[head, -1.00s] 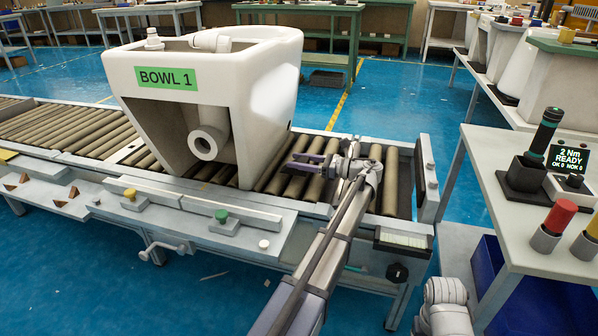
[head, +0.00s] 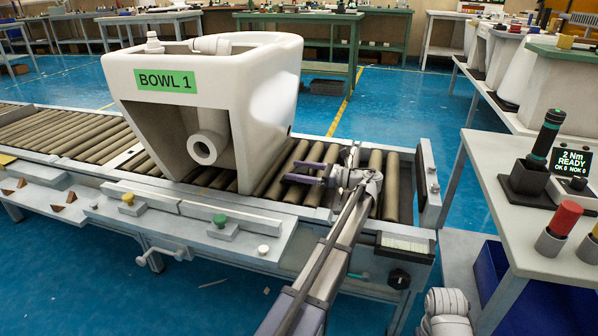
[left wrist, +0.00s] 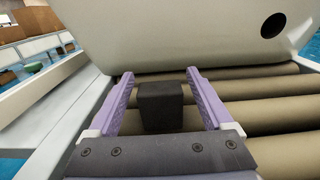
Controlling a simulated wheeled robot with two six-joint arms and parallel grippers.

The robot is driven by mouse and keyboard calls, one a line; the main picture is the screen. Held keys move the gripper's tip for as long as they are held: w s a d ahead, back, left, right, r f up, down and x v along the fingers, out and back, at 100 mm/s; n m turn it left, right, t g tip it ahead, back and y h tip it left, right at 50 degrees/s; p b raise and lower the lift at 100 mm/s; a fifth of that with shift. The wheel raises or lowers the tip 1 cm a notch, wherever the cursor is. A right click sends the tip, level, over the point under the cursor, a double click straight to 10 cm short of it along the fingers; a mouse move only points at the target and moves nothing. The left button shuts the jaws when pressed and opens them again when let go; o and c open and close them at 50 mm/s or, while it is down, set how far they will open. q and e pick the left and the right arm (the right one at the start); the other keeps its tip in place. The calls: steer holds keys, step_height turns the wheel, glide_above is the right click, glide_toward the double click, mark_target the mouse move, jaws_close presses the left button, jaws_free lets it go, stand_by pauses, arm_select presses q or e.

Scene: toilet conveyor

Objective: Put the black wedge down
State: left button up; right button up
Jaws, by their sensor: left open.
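The black wedge (left wrist: 160,105) shows in the left wrist view, standing on the conveyor rollers between the two purple fingers of my left gripper (left wrist: 160,76). The fingers are spread, with a gap on each side of the wedge. In the head view my left gripper (head: 294,171) is low over the rollers, just right of the white toilet bowl (head: 265,95) marked BOWL 1. The bowl's pale wall (left wrist: 200,35) is just beyond the fingertips in the wrist view. My right gripper is not in view.
The roller conveyor (head: 90,135) runs left under the bowl, with an upright grey end plate (head: 428,185) at its right end. Small brown wedges (head: 20,184) sit on the front ledge. A side table (head: 540,210) with a black-handled tool (head: 543,145) stands at the right.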

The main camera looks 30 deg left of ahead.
arm_select(q)
steer(key=shift+r, duration=0.2)
steer(key=v, duration=0.6)
steer(key=shift+w, duration=0.1)
steer(key=shift+w+d, duration=0.1)
steer(key=shift+d, duration=0.6)
